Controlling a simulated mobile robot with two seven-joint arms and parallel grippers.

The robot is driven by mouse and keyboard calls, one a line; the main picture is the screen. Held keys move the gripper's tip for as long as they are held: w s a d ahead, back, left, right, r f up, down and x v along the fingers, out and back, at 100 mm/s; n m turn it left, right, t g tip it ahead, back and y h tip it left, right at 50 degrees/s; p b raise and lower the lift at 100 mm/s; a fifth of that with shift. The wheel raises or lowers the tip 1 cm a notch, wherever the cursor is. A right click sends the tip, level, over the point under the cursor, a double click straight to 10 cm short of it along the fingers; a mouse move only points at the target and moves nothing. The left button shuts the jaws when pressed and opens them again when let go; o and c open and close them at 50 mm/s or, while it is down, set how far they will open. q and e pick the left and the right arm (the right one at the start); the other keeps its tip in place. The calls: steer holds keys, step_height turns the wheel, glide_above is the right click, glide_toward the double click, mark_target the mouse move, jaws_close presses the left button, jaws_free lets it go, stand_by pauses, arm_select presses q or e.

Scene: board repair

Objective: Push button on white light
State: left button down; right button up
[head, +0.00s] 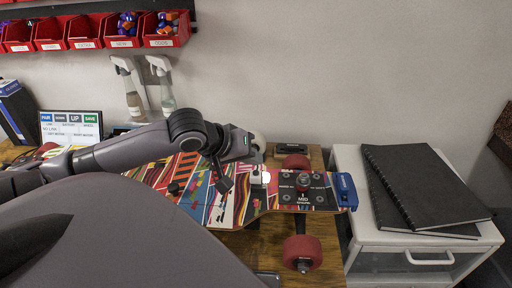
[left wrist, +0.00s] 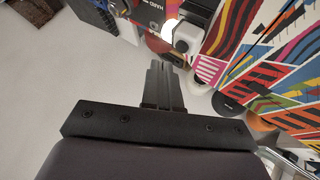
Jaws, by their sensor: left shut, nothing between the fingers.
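The white light (head: 260,177) is a small white block on the colourful skateboard (head: 240,207), near the board's right-hand truck. In the left wrist view the light (left wrist: 187,37) shows larger, with a bright glow at its upper left side. My left gripper (head: 250,151) is just behind and left of the light in the head view, above the board. In the left wrist view its fingers (left wrist: 160,65) are closed together and empty, with their tips just short of the light in the picture. I cannot tell whether they touch it. The button cannot be made out. My right gripper is not in view.
Red wheels (head: 301,252) and a blue end piece (head: 345,191) are at the board's right end. A white drawer unit (head: 400,240) with black notebooks (head: 420,185) stands to the right. Spray bottles (head: 162,85) and red bins (head: 84,32) are on the back wall.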

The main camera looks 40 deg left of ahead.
arm_select(q)
step_height(320, 180, up, 2)
steer(key=shift+r+p, duration=0.2)
steer(key=shift+p, duration=0.6)
steer(key=shift+r+b, duration=0.25)
steer(key=shift+b, duration=0.05)
step_height(320, 180, up, 3)
steer(key=shift+f, duration=0.1)
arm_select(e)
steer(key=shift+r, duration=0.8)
